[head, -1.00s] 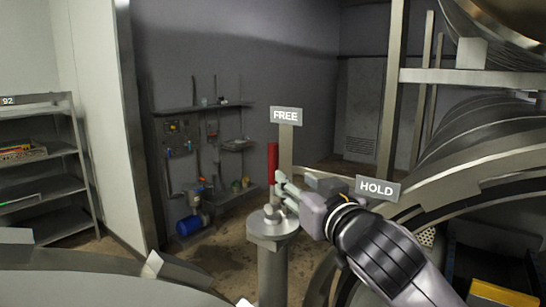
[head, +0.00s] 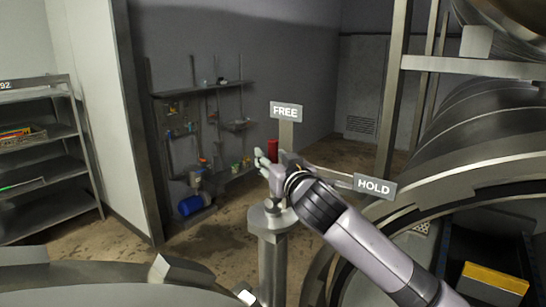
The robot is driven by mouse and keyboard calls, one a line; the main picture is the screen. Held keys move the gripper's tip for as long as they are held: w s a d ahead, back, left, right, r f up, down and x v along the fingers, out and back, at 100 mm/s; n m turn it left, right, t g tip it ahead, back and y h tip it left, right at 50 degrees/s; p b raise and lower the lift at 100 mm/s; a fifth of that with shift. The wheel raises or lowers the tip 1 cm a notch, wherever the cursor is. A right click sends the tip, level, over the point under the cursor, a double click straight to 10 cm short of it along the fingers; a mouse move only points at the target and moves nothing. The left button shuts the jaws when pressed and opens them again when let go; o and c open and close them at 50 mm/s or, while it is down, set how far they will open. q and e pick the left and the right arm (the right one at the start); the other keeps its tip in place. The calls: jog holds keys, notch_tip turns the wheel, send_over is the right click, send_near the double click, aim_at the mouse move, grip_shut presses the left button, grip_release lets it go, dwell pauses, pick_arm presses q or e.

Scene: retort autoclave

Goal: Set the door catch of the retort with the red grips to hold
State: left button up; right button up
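The door catch is a lever with a red grip (head: 272,147) above a grey metal post (head: 272,250). The lever stands roughly upright, close to the FREE sign (head: 286,112). The HOLD sign (head: 375,187) is to the right and lower. My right gripper (head: 265,163) is at the red grip, with its fingers pointing left. It covers the lower part of the grip and most of the lever. I cannot tell whether the fingers are closed on it. My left gripper is not in view.
A large round metal vessel (head: 470,150) fills the right side. A curved metal rim (head: 100,285) crosses the lower left. A shelf rack (head: 45,170) stands far left, and a wall rack with tools (head: 205,130) is behind. The floor behind the post is clear.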

jog(key=shift+c, duration=0.2)
grip_shut()
dwell(0.6)
